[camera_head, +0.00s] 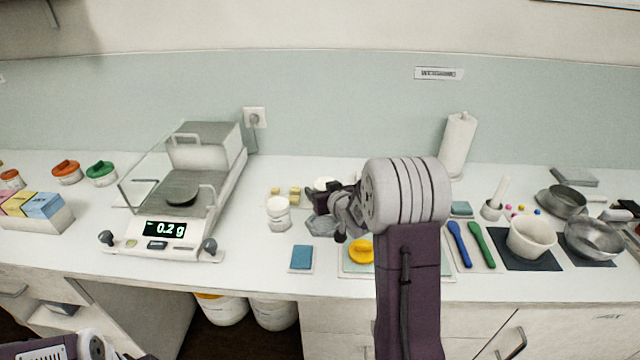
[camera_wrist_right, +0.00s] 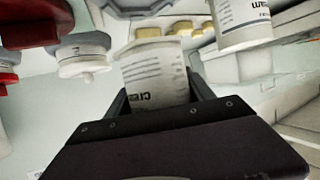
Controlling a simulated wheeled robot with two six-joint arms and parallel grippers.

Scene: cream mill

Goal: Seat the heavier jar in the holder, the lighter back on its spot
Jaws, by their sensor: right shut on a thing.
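My right gripper (camera_head: 322,204) is shut on a white jar. In the right wrist view this jar (camera_wrist_right: 155,72), with dark lettering on its label, sits between the two fingers. In the head view the arm and gripper mostly hide it, and only a white top (camera_head: 327,184) shows. A second white jar (camera_head: 278,213) stands on the counter just left of the gripper. A grey angular base (camera_head: 321,228), perhaps the holder, lies under the gripper, partly hidden. I cannot tell whether the held jar touches it. The scale (camera_head: 168,240) reads 0.2 g and its pan (camera_head: 181,198) is empty.
A blue pad (camera_head: 301,257) lies front centre, and a yellow lid (camera_head: 361,250) is on a mat beside my arm. Spatulas (camera_head: 459,243), a white bowl (camera_head: 531,238) and metal bowls (camera_head: 592,238) stand right.

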